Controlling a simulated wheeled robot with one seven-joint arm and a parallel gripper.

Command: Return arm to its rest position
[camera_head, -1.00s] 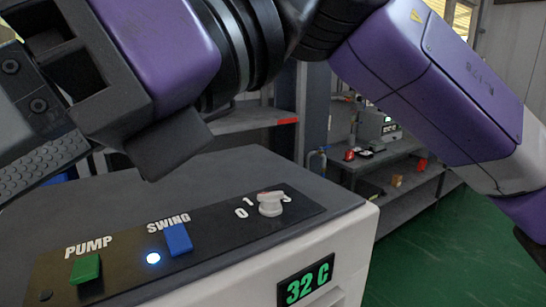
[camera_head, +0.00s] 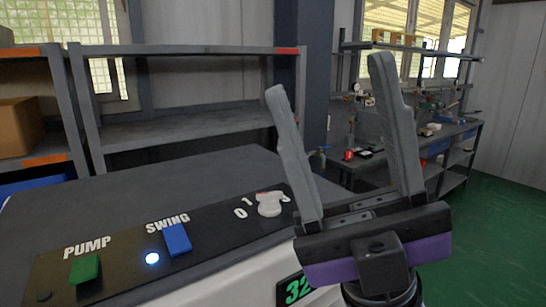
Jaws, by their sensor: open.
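My gripper (camera_head: 328,92) is at the right of centre in the head view, with its fingers pointing up. Its two grey fingers are wide apart with nothing between them. It stands in front of the machine's right front corner and hides part of the green number display (camera_head: 294,290). The control panel (camera_head: 120,262) carries a green PUMP switch (camera_head: 85,268), a blue SWING switch (camera_head: 178,239) with a lit light (camera_head: 152,258) beside it, and a white knob (camera_head: 269,204). The gripper is apart from the knob, to its right in the picture.
The machine's grey top (camera_head: 140,195) is bare. Behind it stands a grey metal shelf (camera_head: 190,128), with a cardboard box (camera_head: 18,127) on another rack at left. A workbench (camera_head: 455,132) with several small items is at the back right. The green floor (camera_head: 490,240) at right is clear.

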